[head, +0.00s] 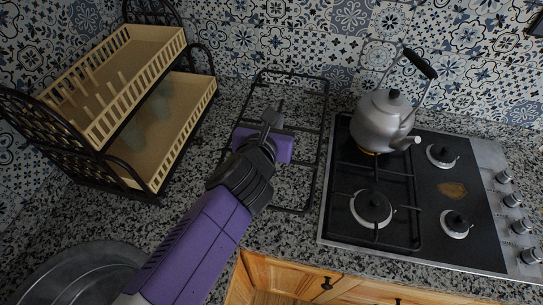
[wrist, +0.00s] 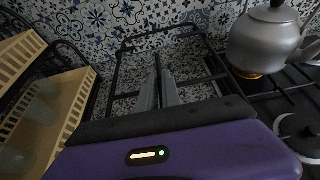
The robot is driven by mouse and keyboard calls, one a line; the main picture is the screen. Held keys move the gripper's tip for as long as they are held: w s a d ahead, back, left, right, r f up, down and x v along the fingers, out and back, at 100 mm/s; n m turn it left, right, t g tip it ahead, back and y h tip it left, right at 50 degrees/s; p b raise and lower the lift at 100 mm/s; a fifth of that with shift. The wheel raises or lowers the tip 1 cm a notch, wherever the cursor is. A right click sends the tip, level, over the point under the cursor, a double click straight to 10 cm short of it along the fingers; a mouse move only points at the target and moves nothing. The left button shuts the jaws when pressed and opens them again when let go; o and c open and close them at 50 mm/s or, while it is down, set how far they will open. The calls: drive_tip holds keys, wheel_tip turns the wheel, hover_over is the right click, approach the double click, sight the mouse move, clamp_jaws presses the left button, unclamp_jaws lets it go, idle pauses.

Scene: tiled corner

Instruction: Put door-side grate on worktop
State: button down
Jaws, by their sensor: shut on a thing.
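A black wire grate (head: 321,130) is over the speckled worktop (head: 290,230), between the dish rack and the hob. It looks roughly level; I cannot tell whether it rests on the stone or hangs just above. My gripper (head: 271,117) is shut on a bar of this grate, near its middle. In the wrist view the two fingers (wrist: 160,78) are close together at the grate's bars (wrist: 116,70). My purple gripper body hides part of the grate. The hob (head: 480,235) has a second grate (head: 414,200) on its left half; its right burners are bare.
A grey kettle (head: 385,118) stands on the hob's back left burner, which glows orange. A two-tier dish rack (head: 130,95) stands to the left, close to the grate. A round metal sink (head: 80,275) is at the front left. The tiled wall (head: 300,35) closes off the back.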

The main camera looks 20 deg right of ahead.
wheel_tip(320, 180, down, 14)
drive_tip(key=shift+r+p, duration=0.1)
drive_tip(key=shift+p, duration=0.65)
drive_tip(key=c, duration=1.5)
unclamp_jaws()
drive_tip(key=shift+c, duration=0.2)
drive_tip(key=shift+s, duration=0.1)
drive_tip(key=b+v, duration=0.2)
drive_tip(key=v, duration=0.9)
drive_tip(key=shift+s+a, duration=0.2)
drive_tip(key=shift+s, duration=0.15)
drive_tip(key=shift+r, duration=0.1)
